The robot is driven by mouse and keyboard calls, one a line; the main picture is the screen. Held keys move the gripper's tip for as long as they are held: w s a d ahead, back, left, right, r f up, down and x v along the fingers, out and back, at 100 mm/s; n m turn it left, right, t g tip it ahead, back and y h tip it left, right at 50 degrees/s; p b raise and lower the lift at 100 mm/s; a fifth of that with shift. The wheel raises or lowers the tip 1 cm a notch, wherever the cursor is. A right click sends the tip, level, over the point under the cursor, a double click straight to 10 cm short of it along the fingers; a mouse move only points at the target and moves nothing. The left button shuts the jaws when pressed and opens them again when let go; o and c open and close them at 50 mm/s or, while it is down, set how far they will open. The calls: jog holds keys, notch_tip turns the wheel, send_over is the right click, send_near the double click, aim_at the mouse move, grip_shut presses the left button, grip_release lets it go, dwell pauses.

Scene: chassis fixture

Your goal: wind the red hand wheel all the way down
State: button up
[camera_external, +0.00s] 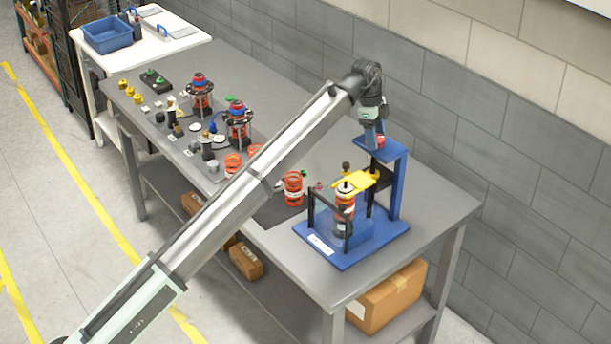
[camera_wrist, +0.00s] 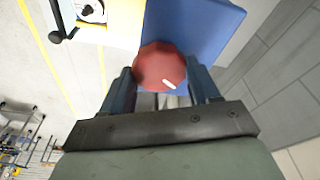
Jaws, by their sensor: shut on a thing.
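The red hand wheel (camera_wrist: 158,66) sits on top of the blue press frame, and a white mark shows on its face near the edge. My gripper (camera_wrist: 160,82) is shut on the wheel, one finger on each side of it. In the external view the wheel (camera_external: 380,141) shows only in part below my gripper (camera_external: 377,133). The blue press fixture (camera_external: 395,239) stands at the right end of the table. Its yellow plate (camera_external: 356,181) is over an orange spring (camera_external: 345,203) that stands upright behind a clear guard.
A loose orange spring (camera_external: 293,188) stands left of the fixture. Two spring assemblies (camera_external: 238,125) and several small parts are on the far left of the grey table (camera_external: 420,215). A grey brick wall (camera_external: 455,110) runs close behind.

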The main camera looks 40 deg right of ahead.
jog(key=m, duration=0.4)
jog(key=shift+d+y, duration=0.1)
jog(key=shift+y, duration=0.2)
jog(key=shift+m+y, duration=0.3)
jog(key=shift+m, duration=1)
jog(key=shift+m, duration=0.8)
jog(key=o, duration=1)
jog(key=n, duration=0.2)
jog(key=shift+n, duration=0.4)
jog(key=shift+n+h, duration=0.5)
jog(key=shift+n, duration=1.5)
